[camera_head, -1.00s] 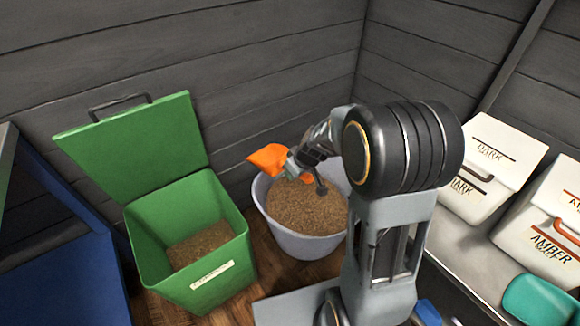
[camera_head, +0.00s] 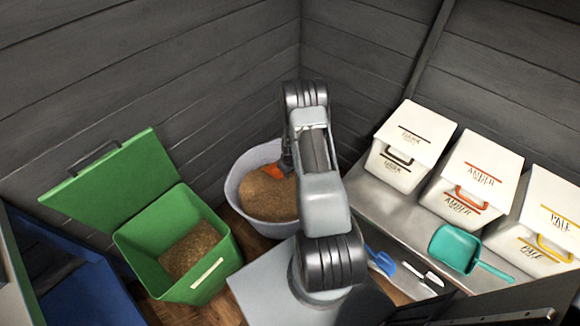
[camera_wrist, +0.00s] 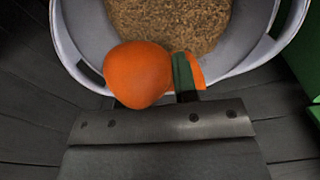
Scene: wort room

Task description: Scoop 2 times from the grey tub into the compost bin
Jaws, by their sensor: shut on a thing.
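The grey tub (camera_head: 232,190) stands on the floor in the corner, holding brown grain (camera_head: 268,193). An orange scoop (camera_head: 272,171) is over the tub's far side in the head view, partly hidden by my arm. In the wrist view the orange scoop (camera_wrist: 138,74) and its green and orange handle show at the gripper's edge, above the tub's rim. My gripper (camera_wrist: 185,97) is shut on the scoop's handle. Whether the scoop holds grain cannot be told. The green compost bin (camera_head: 160,262) stands left of the tub, lid open, with brown material (camera_head: 190,250) inside.
A bench on the right carries white malt bins (camera_head: 405,172), a teal scoop (camera_head: 457,248), a blue scoop (camera_head: 381,262) and a white-handled tool (camera_head: 429,278). A blue container (camera_head: 75,285) stands at the left. Dark board walls close in behind the tub.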

